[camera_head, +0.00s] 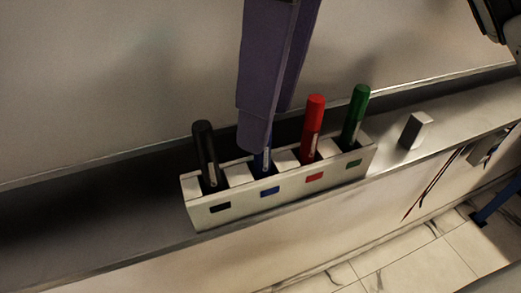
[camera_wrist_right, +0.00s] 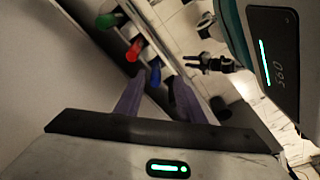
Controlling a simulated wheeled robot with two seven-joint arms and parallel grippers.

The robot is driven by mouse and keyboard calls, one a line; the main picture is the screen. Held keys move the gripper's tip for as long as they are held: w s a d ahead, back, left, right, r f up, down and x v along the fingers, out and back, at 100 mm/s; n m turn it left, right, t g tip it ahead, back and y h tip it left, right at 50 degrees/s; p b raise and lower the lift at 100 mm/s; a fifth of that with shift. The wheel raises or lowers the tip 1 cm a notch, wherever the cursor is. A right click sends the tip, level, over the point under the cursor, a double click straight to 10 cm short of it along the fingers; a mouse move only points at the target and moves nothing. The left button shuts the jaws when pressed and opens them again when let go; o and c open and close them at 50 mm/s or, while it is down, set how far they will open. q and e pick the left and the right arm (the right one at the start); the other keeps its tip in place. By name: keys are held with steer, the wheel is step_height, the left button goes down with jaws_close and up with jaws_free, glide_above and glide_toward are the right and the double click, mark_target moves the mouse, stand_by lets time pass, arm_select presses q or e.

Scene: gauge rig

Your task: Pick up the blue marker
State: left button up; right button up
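The blue marker (camera_head: 264,161) stands in the second slot from the left of a white holder (camera_head: 243,203), above a blue label. In the head view its upper part is hidden behind the purple fingers of my right gripper (camera_head: 257,135). In the right wrist view the blue marker (camera_wrist_right: 155,74) shows in the gap between the spread fingers of my right gripper (camera_wrist_right: 158,82), near their tips. The right gripper is open, with the fingers apart from each other.
A black marker (camera_head: 206,153) stands left of the blue one. A red marker (camera_head: 312,125) and a green marker (camera_head: 355,115) stand to its right. The holder is on a narrow ledge (camera_head: 110,215) along a pale wall or board. A grey block (camera_head: 416,130) sits farther right.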

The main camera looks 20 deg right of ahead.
mark_target(255, 171)
steer(key=shift+w+a+f, duration=0.1)
steer(key=shift+w+f, duration=0.1)
steer(key=shift+f, duration=0.7)
steer(key=shift+w+d+f, duration=0.1)
steer(key=shift+w+f, duration=0.05)
steer(key=shift+f, duration=0.75)
steer(key=shift+w+a+f, duration=0.1)
steer(key=shift+w+f, duration=0.1)
steer(key=shift+f, duration=0.7)
jaws_close()
